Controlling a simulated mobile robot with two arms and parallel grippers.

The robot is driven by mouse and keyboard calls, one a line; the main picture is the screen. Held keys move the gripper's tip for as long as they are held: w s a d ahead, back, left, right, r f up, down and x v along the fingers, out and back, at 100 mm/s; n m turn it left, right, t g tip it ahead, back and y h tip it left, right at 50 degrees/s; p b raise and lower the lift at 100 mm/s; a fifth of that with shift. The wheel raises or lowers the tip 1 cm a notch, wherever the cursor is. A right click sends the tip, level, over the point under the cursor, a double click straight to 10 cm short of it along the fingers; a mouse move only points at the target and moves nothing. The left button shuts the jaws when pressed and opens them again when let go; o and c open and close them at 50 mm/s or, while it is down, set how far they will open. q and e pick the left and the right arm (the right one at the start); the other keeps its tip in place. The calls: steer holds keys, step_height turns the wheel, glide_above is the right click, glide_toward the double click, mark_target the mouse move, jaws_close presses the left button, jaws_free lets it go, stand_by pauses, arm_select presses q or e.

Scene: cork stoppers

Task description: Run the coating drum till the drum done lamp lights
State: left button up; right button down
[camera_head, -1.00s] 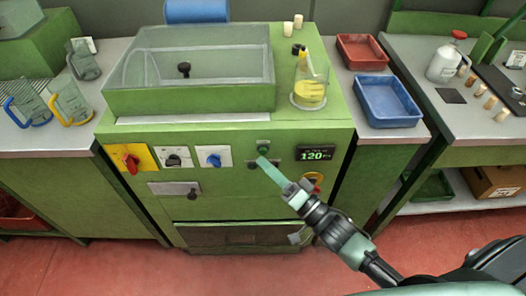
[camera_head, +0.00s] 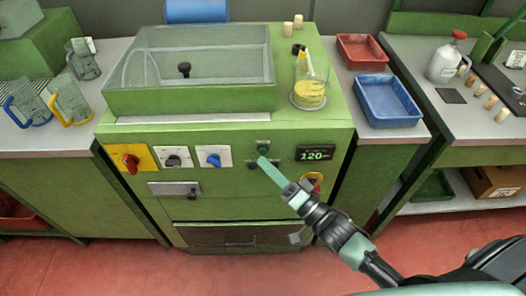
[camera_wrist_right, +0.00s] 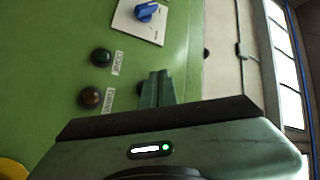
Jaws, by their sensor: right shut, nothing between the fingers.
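The green coating drum machine (camera_head: 330,130) stands in the middle of the head view, with a clear lid (camera_head: 225,55) and a black lid knob. My right gripper (camera_head: 262,163) is shut and empty, its fingertips close to the small round buttons on the front panel. A dark green button (camera_head: 263,149) shows just above the tips. In the right wrist view, the shut fingers (camera_wrist_right: 158,82) cover part of another dark round piece; a dark green button (camera_wrist_right: 101,56) and a brown amber one (camera_wrist_right: 91,96) have labels. I cannot tell contact. My left gripper is out of view.
The display (camera_head: 315,154) reads 120. A blue knob (camera_head: 213,158), a black knob (camera_head: 173,159) and a red switch (camera_head: 130,160) sit left of the buttons. A beaker of yellow liquid (camera_head: 309,92) stands on top. A blue tray (camera_head: 388,122) lies on the right counter.

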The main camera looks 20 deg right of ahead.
steer(key=shift+w, duration=0.15)
steer(key=shift+w+d, duration=0.15)
steer(key=shift+w, duration=0.15)
stand_by(0.3)
steer(key=shift+w+d, duration=0.1)
steer(key=shift+w, duration=0.3)
stand_by(0.6)
steer(key=shift+s, duration=0.15)
steer(key=shift+s+a+p, duration=0.25)
steer(key=shift+s+p, duration=0.3)
steer(key=shift+s, duration=0.15)
steer(key=s+p, duration=0.1)
steer(key=s, duration=0.1)
steer(key=s+a+p, duration=0.1)
steer(key=s, duration=0.1)
steer(key=shift+s+a, duration=0.2)
steer(key=shift+s, duration=0.2)
